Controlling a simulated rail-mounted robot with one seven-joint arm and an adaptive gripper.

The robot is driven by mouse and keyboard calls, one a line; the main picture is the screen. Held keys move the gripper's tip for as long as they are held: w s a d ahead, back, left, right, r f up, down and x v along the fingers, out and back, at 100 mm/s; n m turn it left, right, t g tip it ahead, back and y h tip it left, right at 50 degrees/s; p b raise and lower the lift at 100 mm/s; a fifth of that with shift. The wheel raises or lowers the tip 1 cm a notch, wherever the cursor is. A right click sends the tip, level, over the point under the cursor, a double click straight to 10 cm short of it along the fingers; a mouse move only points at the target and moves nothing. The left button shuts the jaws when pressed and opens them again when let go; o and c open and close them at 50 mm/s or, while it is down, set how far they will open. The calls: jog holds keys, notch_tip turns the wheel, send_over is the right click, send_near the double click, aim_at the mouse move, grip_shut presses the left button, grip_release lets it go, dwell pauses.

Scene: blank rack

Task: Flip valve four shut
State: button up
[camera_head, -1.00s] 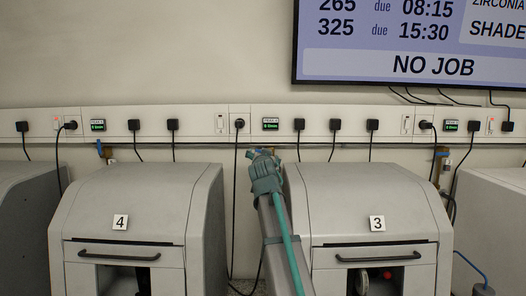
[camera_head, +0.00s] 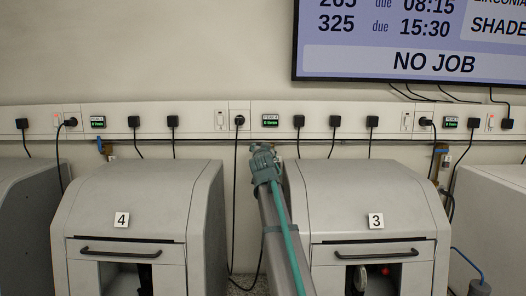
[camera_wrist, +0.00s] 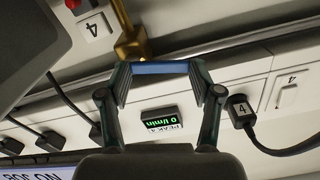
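Valve four shows in the wrist view as a brass body (camera_wrist: 130,44) on a pipe with a blue lever (camera_wrist: 160,68). The lever lies crosswise in that picture, between the fingertips of my gripper (camera_wrist: 160,80). The fingers are wide apart, one near each end of the lever; I cannot tell whether they touch it. The flow display (camera_wrist: 160,117), labelled PEAK 4, is upside down and reads 0 l/min in green. In the head view my gripper (camera_head: 263,152) is at the wall below the rail, between machines 4 and 3, and hides most of this valve.
Machine 4 (camera_head: 140,195) and machine 3 (camera_head: 365,190) stand close on either side of my arm. A plug marked 4 (camera_wrist: 240,108) and its black cable are beside the gripper. The wall rail (camera_head: 200,122) carries several plugs. Another valve (camera_head: 103,148) is further left.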

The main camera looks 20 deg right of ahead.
jog(key=shift+c, duration=1.2)
jog(key=shift+a+f+n+b, duration=0.1)
jog(key=shift+f+n+b, duration=0.15)
jog(key=shift+n+b, duration=0.4)
jog(key=shift+f+n+b, duration=0.2)
jog(key=shift+n, duration=0.75)
jog(key=o, duration=1.1)
jog(key=shift+o, duration=0.2)
jog(key=v, duration=1.2)
